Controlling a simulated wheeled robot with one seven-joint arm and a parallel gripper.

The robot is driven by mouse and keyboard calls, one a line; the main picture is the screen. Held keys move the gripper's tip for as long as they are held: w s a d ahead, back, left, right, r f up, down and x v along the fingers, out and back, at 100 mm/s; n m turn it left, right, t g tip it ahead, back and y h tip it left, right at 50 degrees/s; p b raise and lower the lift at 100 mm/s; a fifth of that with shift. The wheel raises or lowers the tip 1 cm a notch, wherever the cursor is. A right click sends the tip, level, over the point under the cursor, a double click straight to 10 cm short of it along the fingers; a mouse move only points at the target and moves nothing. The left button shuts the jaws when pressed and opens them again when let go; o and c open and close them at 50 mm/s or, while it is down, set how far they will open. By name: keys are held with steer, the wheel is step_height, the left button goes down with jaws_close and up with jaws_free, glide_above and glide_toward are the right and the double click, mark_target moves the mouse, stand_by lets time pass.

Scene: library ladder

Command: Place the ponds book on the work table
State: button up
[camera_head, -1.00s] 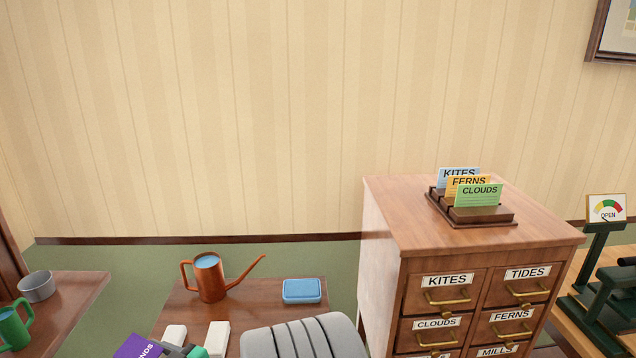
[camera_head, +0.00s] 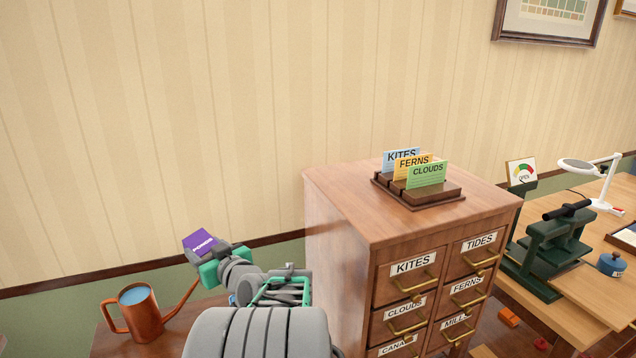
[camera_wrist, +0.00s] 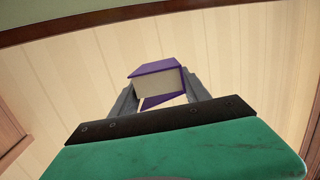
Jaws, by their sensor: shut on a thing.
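The purple ponds book (camera_head: 203,243) is held up in front of the wall, above the side table with the watering can. My gripper (camera_head: 204,254) is shut on it. In the wrist view the ponds book (camera_wrist: 158,82) sits between the two grey fingers of my gripper (camera_wrist: 160,95), its pale page edges facing the camera. At the right, a light wood table (camera_head: 590,295) carries a green press, and I cannot tell for certain that it is the work table.
A copper watering can (camera_head: 140,312) stands on the side table (camera_head: 105,342) under my arm. A tall card cabinet (camera_head: 345,262) with a card holder (camera_head: 420,192) on top stands between my arm and the right table.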

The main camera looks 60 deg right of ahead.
steer(key=s+d+r+m+g+h, duration=0.3)
steer(key=s+d+r, duration=0.3)
steer(key=s, duration=0.3)
steer(key=s+d+r+m+g+h+b, duration=0.1)
steer(key=s+d+r+m+g+h, duration=0.2)
steer(key=s+d+r, duration=0.3)
steer(key=s+d+r+m+g+h+b, duration=0.1)
steer(key=s+d+r+m+g+h, duration=0.2)
steer(key=s, duration=0.9)
steer(key=shift+s+d+r+m+h, duration=0.1)
steer(key=shift+d+r, duration=0.4)
steer(key=shift+d, duration=0.35)
steer(key=shift+s+d+r+m+h, duration=0.1)
steer(key=shift+d+r, duration=0.4)
steer(key=shift+d, duration=0.35)
steer(key=shift+s+d+r+m+h, duration=0.1)
steer(key=shift+d+r, duration=0.4)
steer(key=shift+d, duration=0.35)
steer(key=s+r+m+g+h, duration=0.1)
steer(key=s+r+m+g, duration=0.5)
steer(key=s, duration=0.6)
steer(key=n+t+p, duration=0.1)
steer(key=n+p, duration=0.1)
glide_above(354, 195)
step_height(354, 195, down, 9)
steer(key=shift+d+r, duration=0.1)
step_height(354, 195, down, 3)
steer(key=shift+r, duration=0.1)
steer(key=shift+f, duration=0.35)
steer(key=o, duration=1.5)
